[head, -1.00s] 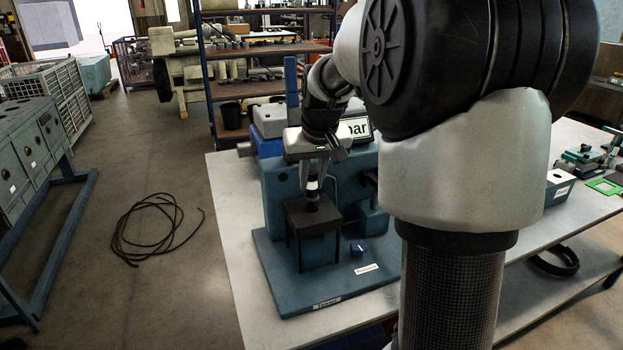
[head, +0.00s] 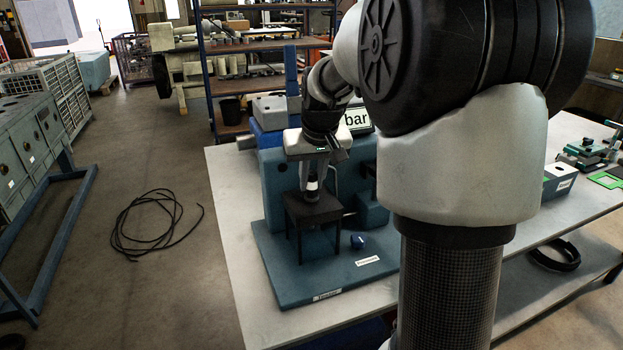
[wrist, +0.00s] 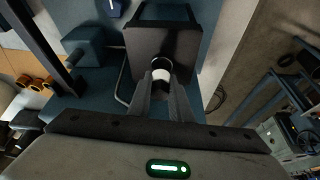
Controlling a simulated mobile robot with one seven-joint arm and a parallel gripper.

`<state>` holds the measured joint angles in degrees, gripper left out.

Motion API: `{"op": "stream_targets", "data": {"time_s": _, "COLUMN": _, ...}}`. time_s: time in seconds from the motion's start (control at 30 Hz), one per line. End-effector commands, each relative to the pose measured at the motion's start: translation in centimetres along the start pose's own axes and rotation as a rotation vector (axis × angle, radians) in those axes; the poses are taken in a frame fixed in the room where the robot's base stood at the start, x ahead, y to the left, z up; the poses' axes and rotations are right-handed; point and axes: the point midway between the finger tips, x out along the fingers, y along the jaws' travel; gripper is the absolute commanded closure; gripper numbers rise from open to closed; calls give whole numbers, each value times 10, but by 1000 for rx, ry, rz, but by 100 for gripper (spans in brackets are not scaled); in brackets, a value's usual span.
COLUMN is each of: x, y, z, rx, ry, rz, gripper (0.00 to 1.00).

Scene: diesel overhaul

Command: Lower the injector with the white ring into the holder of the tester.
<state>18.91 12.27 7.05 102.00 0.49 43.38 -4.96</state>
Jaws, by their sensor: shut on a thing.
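The injector (head: 312,184) is dark with a white ring and stands upright in my gripper (head: 312,172), over the black holder (head: 314,212) of the tester. My gripper is shut on it. In the wrist view the white ring (wrist: 161,75) shows between the fingertips (wrist: 161,88), above the holder's dark top plate (wrist: 163,45). The injector's lower end meets the top plate in the head view. I cannot tell how deep it sits in the hole. The tester (head: 270,262) is blue-green, with a base plate, a body behind and a display reading "bar" (head: 357,119).
A blue knob (head: 358,241) sits on the tester base right of the holder. A thin pipe (wrist: 121,85) runs close beside the holder. The tester stands on a light table (head: 228,215). A coiled black cable (head: 150,222) lies on the floor at left.

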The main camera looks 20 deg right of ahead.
Motion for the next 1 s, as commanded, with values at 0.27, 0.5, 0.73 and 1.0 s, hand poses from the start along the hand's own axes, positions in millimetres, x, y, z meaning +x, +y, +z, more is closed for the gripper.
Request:
{"op": "stream_targets", "data": {"time_s": 0.27, "x": -1, "y": 0, "z": -1, "rx": 0, "ry": 2, "rz": 0, "gripper": 100}}
{"op": "stream_targets", "data": {"time_s": 0.5, "x": -1, "y": 0, "z": -1, "rx": 0, "ry": 2, "rz": 0, "gripper": 61}}
{"op": "stream_targets", "data": {"time_s": 0.73, "x": 0, "y": 0, "z": 0, "rx": 0, "ry": -1, "rz": 0, "gripper": 58}}
{"op": "stream_targets", "data": {"time_s": 1.0, "x": 0, "y": 0, "z": 0, "rx": 0, "ry": 0, "rz": 0, "gripper": 44}}
